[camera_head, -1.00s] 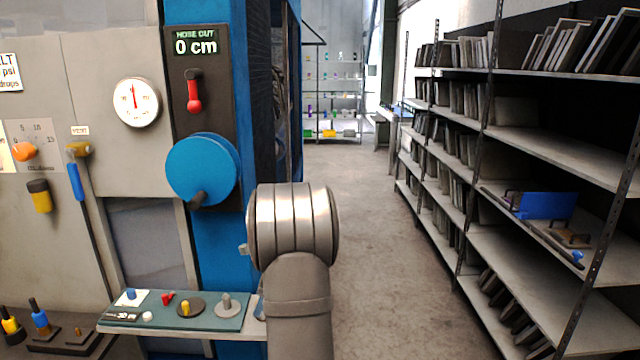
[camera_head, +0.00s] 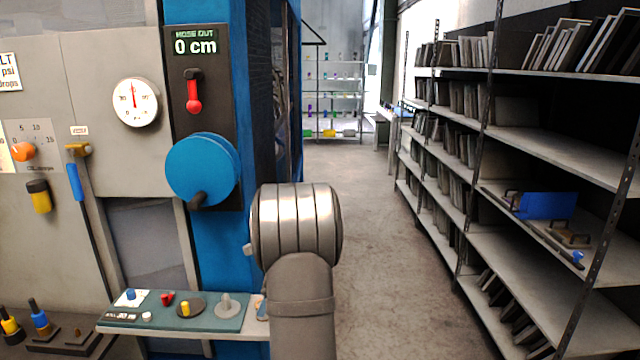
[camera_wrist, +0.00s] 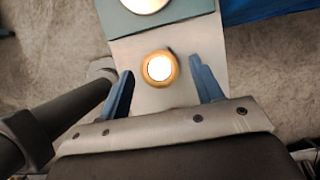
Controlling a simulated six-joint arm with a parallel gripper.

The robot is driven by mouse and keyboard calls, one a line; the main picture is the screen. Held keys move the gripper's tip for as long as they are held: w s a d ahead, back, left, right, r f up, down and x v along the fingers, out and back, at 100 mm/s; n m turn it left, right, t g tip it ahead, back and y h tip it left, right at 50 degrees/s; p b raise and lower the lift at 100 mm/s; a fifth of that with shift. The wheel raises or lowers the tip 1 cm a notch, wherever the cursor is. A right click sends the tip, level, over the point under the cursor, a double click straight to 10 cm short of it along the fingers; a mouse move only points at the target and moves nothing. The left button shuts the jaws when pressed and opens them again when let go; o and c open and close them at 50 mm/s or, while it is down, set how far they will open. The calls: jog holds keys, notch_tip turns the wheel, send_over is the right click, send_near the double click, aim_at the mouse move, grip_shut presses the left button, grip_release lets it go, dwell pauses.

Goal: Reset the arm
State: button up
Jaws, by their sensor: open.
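My gripper (camera_wrist: 162,88) shows in the wrist view with its two blue fingers spread apart, open. A small round brass-coloured piece with a bright top (camera_wrist: 159,69) stands on the bare pale end of the shelf, between and slightly beyond the fingertips. No finger visibly touches it. A small orange-tan piece (camera_head: 262,308) shows at the shelf's right end, partly hidden by my arm.
The shelf's green mat (camera_head: 218,321) holds several small parts. Behind it stands the machine with a blue handwheel (camera_head: 203,168), a red lever (camera_head: 193,95) and a gauge (camera_head: 135,102). A rack (camera_head: 540,145) lines the right. The aisle floor (camera_head: 365,200) is clear.

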jog(key=v, duration=0.9)
jog(key=x, duration=1.2)
jog(key=shift+s+f, duration=0.1)
notch_tip(320, 180, up, 4)
jog(key=shift+d+r, duration=0.1)
jog(key=shift+r, duration=0.15)
jog(key=s+d+r, duration=0.3)
jog(key=d+r, duration=0.4)
jog(key=d, duration=0.4)
jog(key=s+a+f+m+t+h, duration=0.1)
jog(key=s+a+f+m+t, duration=0.15)
jog(key=s+a+m, duration=0.65)
jog(key=w+a, duration=0.6)
jog(key=w, duration=0.1)
jog(key=shift+a+r+t, duration=0.15)
jog(key=shift+r+t, duration=0.2)
